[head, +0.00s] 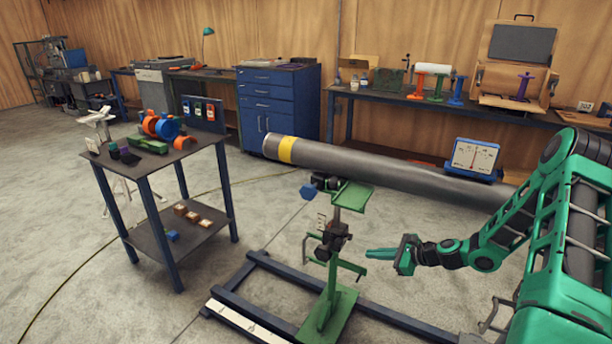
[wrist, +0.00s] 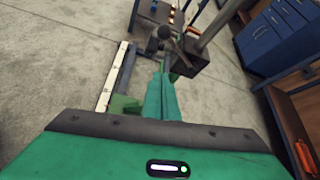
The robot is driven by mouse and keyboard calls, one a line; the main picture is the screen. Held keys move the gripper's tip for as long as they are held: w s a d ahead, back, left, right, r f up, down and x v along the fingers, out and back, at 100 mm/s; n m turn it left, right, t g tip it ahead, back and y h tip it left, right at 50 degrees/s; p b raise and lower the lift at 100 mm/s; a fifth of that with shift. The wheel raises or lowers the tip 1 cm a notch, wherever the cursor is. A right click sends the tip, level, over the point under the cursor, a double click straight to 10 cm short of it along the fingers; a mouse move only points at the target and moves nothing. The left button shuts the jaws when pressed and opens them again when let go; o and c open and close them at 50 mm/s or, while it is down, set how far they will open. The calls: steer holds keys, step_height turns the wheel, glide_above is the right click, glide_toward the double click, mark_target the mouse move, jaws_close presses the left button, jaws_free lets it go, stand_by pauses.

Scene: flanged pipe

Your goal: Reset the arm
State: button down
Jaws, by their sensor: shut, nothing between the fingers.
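My gripper (head: 381,253) is at the end of my green arm, on the right side of the head view. Its green fingers are shut together with nothing between them and point left. They are just right of the green pipe stand (head: 330,305), below the grey pipe (head: 385,168). In the wrist view the shut fingers (wrist: 160,98) point away toward the stand's dark clamp block (wrist: 188,62). I cannot tell the exact gap between the fingertips and the stand.
A dark rail frame (head: 385,322) lies on the floor. A small table (head: 108,165) with parts stands at left. A blue cabinet (head: 276,100) and workbenches line the back wall. Floor between table and stand is clear.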

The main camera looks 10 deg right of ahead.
steer(key=s+d+r+n+g+h, duration=0.1)
steer(key=s+r+n+g+h, duration=0.1)
steer(key=s+r+n, duration=0.3)
steer(key=s+d+r+n+g+h, duration=0.2)
steer(key=s+r+n, duration=0.4)
steer(key=s+r, duration=0.7)
steer(key=s+d+r+n+g+h, duration=0.2)
steer(key=s+r, duration=0.8)
steer(key=s, duration=1.4)
steer(key=n+g+h, duration=0.2)
steer(key=n, duration=0.2)
steer(key=shift+d+g, duration=0.25)
steer(key=shift+g, duration=0.05)
steer(key=shift+r, duration=0.1)
steer(key=shift+w+f, duration=0.25)
steer(key=shift+w, duration=0.35)
